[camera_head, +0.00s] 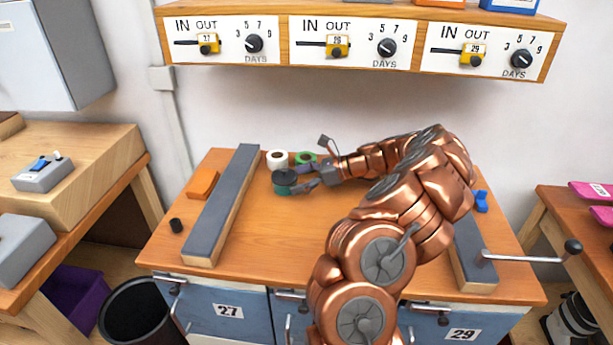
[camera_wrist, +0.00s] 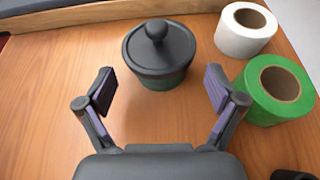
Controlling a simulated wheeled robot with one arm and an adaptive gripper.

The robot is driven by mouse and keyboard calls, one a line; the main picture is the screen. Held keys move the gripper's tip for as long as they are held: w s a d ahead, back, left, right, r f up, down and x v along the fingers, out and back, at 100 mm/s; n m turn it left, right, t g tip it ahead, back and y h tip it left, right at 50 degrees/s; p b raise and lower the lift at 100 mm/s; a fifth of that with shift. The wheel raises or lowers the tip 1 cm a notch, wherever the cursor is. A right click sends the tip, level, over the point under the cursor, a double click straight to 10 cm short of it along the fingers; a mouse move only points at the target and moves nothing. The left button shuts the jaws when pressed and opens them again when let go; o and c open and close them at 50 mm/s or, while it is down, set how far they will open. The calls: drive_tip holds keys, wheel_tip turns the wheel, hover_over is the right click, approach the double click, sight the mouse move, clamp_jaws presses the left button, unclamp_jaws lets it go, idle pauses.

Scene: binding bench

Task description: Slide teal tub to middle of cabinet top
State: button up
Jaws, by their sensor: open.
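The teal tub (camera_head: 286,182) has a dark lid and stands on the left part of the wooden cabinet top (camera_head: 330,235), right of the long grey-topped bar. In the wrist view the tub (camera_wrist: 158,52) is upright, its dark knobbed lid hiding most of the teal body. My gripper (camera_head: 305,179) is low over the cabinet top, just right of the tub. Its open fingers (camera_wrist: 160,92) point toward the tub, which lies ahead between their lines and apart from them. Nothing is between the fingers.
A white tape roll (camera_wrist: 246,30) and a green tape roll (camera_wrist: 277,88) stand close right of the tub. The grey-topped bar (camera_head: 222,205) edges the left side. An orange block (camera_head: 203,184) and a black cylinder (camera_head: 176,225) lie beyond it. Bare wood shows in front of the tub.

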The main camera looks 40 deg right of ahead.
sight(283, 183)
drive_tip(key=shift+x, duration=2.35)
drive_tip(key=c, duration=1.5)
